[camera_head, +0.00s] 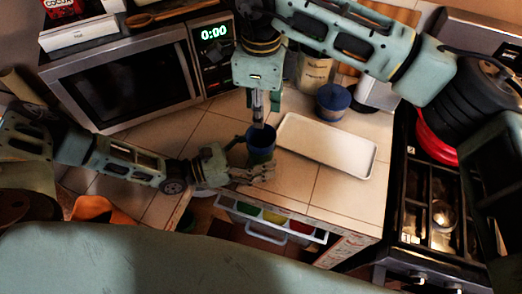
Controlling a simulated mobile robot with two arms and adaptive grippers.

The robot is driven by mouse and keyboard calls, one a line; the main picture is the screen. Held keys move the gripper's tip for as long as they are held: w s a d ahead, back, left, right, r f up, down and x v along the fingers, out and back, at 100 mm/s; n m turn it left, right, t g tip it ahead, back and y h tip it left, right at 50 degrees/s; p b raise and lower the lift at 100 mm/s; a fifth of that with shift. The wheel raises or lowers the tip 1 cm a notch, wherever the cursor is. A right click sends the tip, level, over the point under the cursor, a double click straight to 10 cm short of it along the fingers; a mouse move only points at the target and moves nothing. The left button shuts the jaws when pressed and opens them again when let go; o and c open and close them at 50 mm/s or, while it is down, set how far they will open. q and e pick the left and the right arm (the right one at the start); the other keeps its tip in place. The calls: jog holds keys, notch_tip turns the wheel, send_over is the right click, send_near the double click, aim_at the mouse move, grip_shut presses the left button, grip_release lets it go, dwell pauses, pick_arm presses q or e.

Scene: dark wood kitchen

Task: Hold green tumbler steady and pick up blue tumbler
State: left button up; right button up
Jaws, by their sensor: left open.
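A blue tumbler (261,137) stands upright on the tiled counter, near its front edge. A darker, greenish tumbler (260,157) shows just below it; the blue one seems to sit inside it, but the overlap is hard to make out. My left gripper (250,171) is open, low at the front of the tumblers, with its fingers pointing right. I cannot tell whether it touches them. My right gripper (258,118) points down from above, with its fingertips at the blue tumbler's rim. Its jaw opening is too small to make out.
A pale rectangular tray (325,146) lies right of the tumblers. A blue bowl (332,101) and a canister (314,72) stand behind. A microwave (128,78) is at the back left. A stove (430,215) is at the right. An open drawer (268,224) lies below the counter edge.

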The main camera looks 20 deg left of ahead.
pick_arm(q)
jog(key=c, duration=1.3)
pick_arm(e)
jog(key=o, duration=0.4)
jog(key=shift+c, duration=0.2)
jog(key=shift+o, duration=0.9)
jog(key=shift+r+m, duration=0.2)
jog(key=shift+m, duration=0.4)
jog(key=o, duration=0.6)
jog(key=m, duration=0.2)
jog(key=r+m, duration=0.1)
jog(key=m, duration=0.1)
jog(key=shift+w+r+m, duration=0.1)
jog(key=shift+m, duration=0.2)
jog(key=shift+c, duration=0.2)
jog(key=m, duration=0.6)
send_near(260, 134)
jog(key=s+f, duration=0.1)
jog(key=f, duration=0.1)
jog(key=s+f, duration=0.1)
jog(key=f, duration=0.1)
jog(key=d+f, duration=0.1)
jog(key=shift+s+f, duration=0.4)
